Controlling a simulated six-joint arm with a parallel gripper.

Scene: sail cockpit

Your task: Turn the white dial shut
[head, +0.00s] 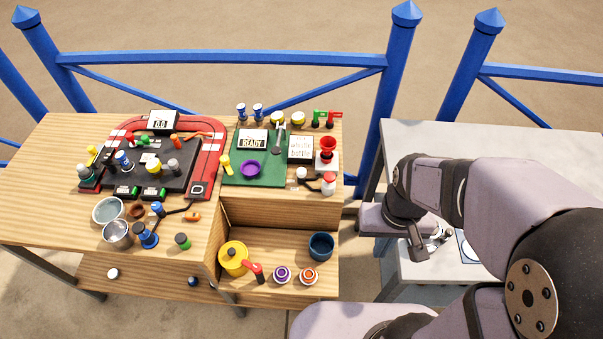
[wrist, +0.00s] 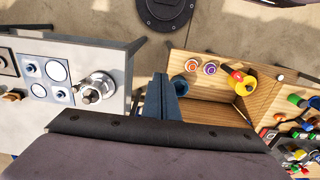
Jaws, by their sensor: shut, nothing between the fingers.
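The grey-white table at the right (head: 425,140) carries round pale fittings, and I cannot tell for sure which is the white dial. In the wrist view, a silvery round fitting with a knob (wrist: 97,87) sits near the table's edge. Left of it is a panel with white discs (wrist: 56,71) and small blue knobs (wrist: 33,69). In the head view, the fitting (head: 440,236) and panel (head: 466,246) are partly hidden by my arm. My gripper (head: 420,252) is shut and empty beside the fitting. Its blue-grey fingers (wrist: 165,98) appear right of the table edge in the wrist view.
A wooden bench (head: 40,200) stands left, crowded with small items. Its open compartment holds a yellow pot (head: 233,258) and a dark blue cup (head: 321,246). A gap separates the bench from the grey-white table. Blue railings (head: 220,60) run behind.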

